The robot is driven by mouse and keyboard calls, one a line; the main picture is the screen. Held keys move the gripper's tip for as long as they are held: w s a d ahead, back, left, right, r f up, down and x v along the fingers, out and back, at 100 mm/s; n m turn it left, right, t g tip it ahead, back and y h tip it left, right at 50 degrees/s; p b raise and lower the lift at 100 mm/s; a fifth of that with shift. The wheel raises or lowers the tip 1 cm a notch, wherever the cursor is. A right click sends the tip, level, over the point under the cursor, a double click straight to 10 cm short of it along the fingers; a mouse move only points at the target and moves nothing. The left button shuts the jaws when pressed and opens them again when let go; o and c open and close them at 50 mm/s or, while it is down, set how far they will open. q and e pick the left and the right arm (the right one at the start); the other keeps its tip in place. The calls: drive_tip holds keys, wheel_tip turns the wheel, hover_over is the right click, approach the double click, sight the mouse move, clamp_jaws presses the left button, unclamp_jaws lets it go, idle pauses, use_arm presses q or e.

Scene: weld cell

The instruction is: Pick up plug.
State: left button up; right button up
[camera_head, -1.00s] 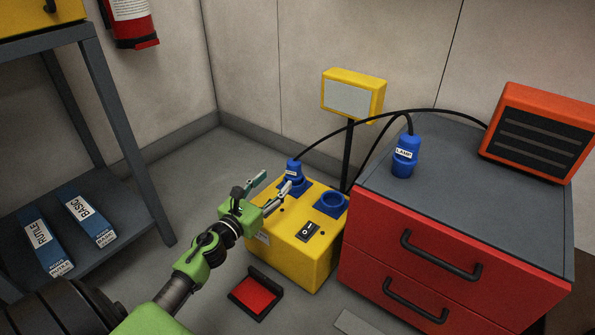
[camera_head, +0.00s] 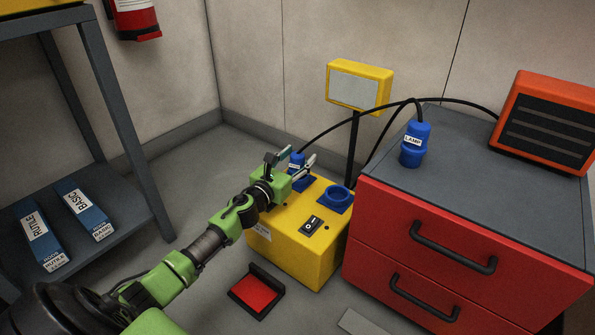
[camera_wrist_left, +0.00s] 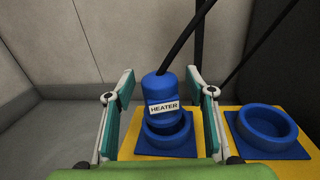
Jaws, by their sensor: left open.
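A blue plug labelled HEATER (camera_wrist_left: 163,90) stands upright in a blue socket (camera_wrist_left: 168,142) on the yellow box (camera_head: 290,250). In the head view this plug (camera_head: 296,160) is partly hidden by my gripper. My left gripper (camera_head: 292,160) is open around it. In the left wrist view the open fingers (camera_wrist_left: 163,95) stand on either side of the plug, with gaps showing. A second blue plug labelled LAMP (camera_head: 412,145) stands on the grey top of the red drawer cabinet (camera_head: 470,225). My right gripper is not in view.
An empty blue socket (camera_head: 337,198) and a black switch (camera_head: 311,224) are on the yellow box. Black cables arch behind it. A yellow lamp (camera_head: 358,86) on a post and an orange heater (camera_head: 545,120) are nearby. A red pedal (camera_head: 256,292) lies on the floor.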

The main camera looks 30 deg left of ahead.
use_arm(q)
drive_tip(key=shift+c, duration=0.4)
drive_tip(key=shift+w, duration=0.1)
drive_tip(key=c, duration=1.3)
drive_tip(key=shift+r, duration=0.2)
